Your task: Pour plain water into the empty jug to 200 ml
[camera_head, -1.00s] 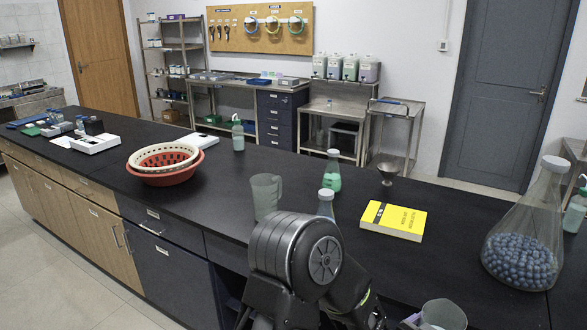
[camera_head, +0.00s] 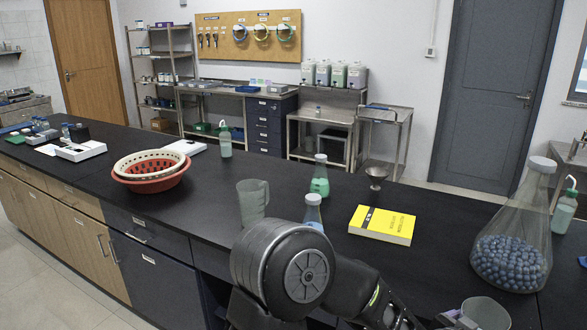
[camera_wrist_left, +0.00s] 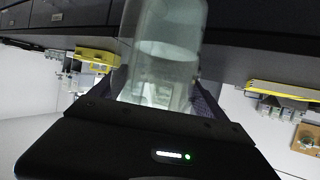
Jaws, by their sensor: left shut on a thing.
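A clear jug (camera_head: 252,205) stands upright on the black bench, near its front edge, and looks empty. A second translucent vessel (camera_head: 487,314) shows at the bottom right of the head view, cut off by the frame edge. My left gripper (camera_head: 455,319) is beside it there, mostly cut off. In the left wrist view the gripper (camera_wrist_left: 158,103) is shut on this vessel (camera_wrist_left: 170,35); a level line seems to cross it, but its contents are unclear. A bottle with bluish liquid (camera_head: 313,214) stands right of the jug, partly behind my arm. My right gripper is not in view.
A bottle with green liquid (camera_head: 320,176), a metal funnel (camera_head: 377,175) and a yellow book (camera_head: 382,225) stand or lie near the jug. A large flask of blue balls (camera_head: 512,255) is at right. Stacked baskets (camera_head: 150,184) are at left. Bench between baskets and jug is clear.

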